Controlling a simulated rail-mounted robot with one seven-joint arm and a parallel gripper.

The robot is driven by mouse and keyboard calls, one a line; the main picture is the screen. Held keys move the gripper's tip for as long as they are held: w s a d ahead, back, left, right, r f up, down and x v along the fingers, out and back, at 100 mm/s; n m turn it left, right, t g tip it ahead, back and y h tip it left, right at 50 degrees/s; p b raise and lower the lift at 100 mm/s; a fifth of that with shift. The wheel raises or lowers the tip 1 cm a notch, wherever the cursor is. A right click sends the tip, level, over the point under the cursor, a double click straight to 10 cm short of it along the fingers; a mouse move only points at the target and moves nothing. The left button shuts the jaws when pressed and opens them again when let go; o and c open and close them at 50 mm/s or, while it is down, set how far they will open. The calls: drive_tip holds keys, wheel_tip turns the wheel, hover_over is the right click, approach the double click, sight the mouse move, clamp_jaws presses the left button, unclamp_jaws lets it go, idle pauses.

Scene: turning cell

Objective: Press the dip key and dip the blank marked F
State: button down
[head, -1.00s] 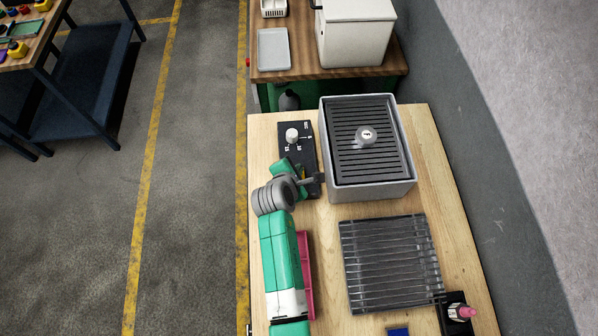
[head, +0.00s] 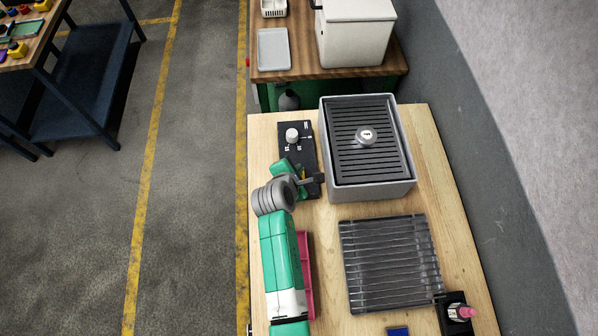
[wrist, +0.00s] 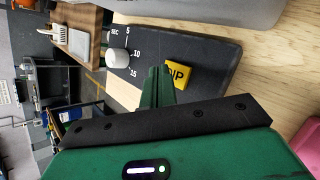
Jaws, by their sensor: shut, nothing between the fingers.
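The yellow dip key (wrist: 178,75) is on a black control panel (wrist: 205,50) with a white knob (wrist: 118,57). In the head view the panel (head: 296,150) lies left of the grey bath, and my gripper (head: 290,172) is over its near end, hiding most of the key. In the wrist view my gripper's green fingers (wrist: 157,80) are together and empty, overlapping the key's left edge. I cannot tell whether they touch it. A round metal blank (head: 366,136) with a small dark mark, seemingly F, sits on the slatted top of the grey bath (head: 368,190).
A slatted rack (head: 390,262) stands on the wooden bench nearer than the bath. A black block with a pink-topped piece (head: 460,312) is at the lower right. A magenta tray (head: 306,275) lies beside my arm. A second bench with a white box (head: 355,30) stands behind.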

drive_tip(key=shift+f, duration=0.4)
drive_tip(key=shift+f, duration=0.45)
idle(0.6)
drive_tip(key=shift+r+p, duration=0.7)
drive_tip(key=shift+r, duration=0.15)
wheel_tip(320, 180, up, 5)
drive_tip(key=p, duration=0.5)
drive_tip(key=shift+r, duration=0.15)
idle(0.5)
